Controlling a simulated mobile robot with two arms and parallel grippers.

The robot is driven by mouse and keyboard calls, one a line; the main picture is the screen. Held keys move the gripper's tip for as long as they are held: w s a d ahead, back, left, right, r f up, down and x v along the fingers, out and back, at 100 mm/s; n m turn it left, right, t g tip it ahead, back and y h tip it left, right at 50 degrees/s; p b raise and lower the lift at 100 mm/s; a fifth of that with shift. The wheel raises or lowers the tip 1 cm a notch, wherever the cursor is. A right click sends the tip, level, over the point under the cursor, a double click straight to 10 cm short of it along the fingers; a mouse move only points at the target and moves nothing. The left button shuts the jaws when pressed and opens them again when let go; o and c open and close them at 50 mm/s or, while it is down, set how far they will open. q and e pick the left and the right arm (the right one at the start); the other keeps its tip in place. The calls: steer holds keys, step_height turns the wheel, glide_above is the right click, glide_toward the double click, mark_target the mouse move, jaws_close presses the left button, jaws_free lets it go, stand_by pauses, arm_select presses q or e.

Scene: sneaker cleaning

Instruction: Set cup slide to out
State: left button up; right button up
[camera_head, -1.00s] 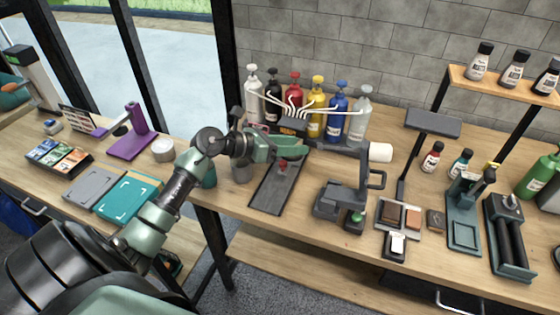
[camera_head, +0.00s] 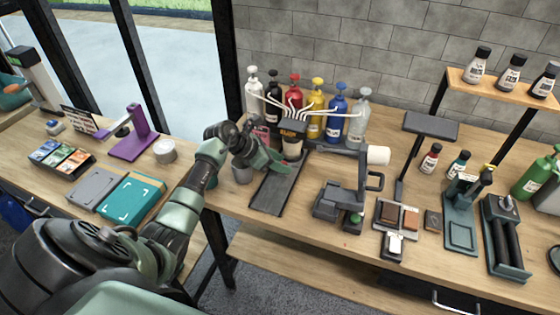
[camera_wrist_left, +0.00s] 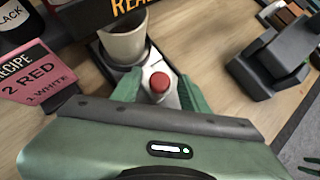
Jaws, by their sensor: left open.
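The cup slide is a dark flat track (camera_head: 273,192) on the bench below the dispenser. A white cup (camera_head: 292,148) stands at its far end, under the dispenser's nozzles; it also shows in the left wrist view (camera_wrist_left: 125,42). The slide's red knob (camera_wrist_left: 159,82) sits on a pale block in front of the cup. My left gripper (camera_head: 274,164) is open, with its green fingers on either side of the knob in the left wrist view (camera_wrist_left: 160,90). Contact with the knob cannot be told. In the head view the gripper hides the knob. My right gripper is out of view.
Several colored pump bottles (camera_head: 316,112) stand behind the dispenser sign (camera_head: 291,129). A pink recipe card (camera_wrist_left: 45,75) is left of the cup. A grey press-like device (camera_head: 340,200) stands right of the track. The track's near end is clear.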

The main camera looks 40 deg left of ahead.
arm_select(q)
jaws_close()
stand_by(1.4)
